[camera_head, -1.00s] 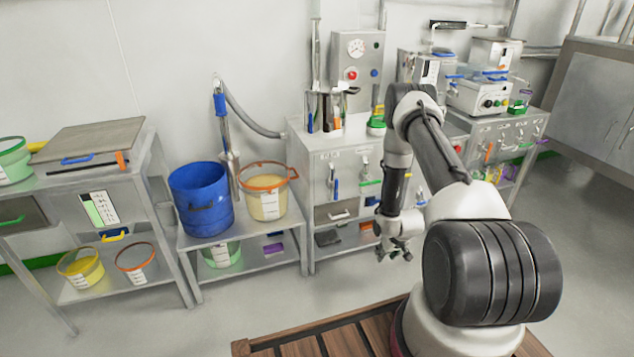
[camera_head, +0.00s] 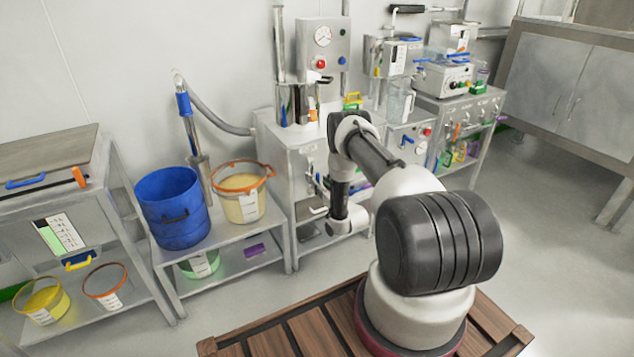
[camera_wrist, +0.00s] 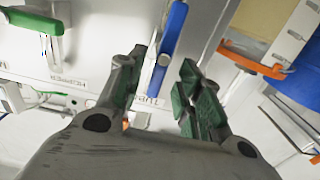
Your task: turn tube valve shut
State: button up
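In the wrist view, a blue-handled valve lever (camera_wrist: 172,35) stands out from a grey cabinet front, slightly tilted. An upside-down label (camera_wrist: 146,102), partly covered by my fingers, seems to begin with "TUBE". My gripper (camera_wrist: 163,66) is open, with its green-padded fingers on either side of the lever in the picture. I see no contact, and I cannot tell whether the lever is fully between the pads in depth. In the head view, my arm hides the gripper and most of the lever at the cabinet (camera_head: 285,150).
A green-handled lever (camera_wrist: 36,21) with its own label is on the same panel. An orange-rimmed bucket (camera_head: 240,204) and a blue bucket (camera_head: 172,215) stand on a low bench left of the cabinet. A hose (camera_head: 216,118) runs along the wall. Open floor lies at right.

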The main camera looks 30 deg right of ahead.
aim_at(319, 181)
jog(key=shift+w, duration=1.55)
grip_shut()
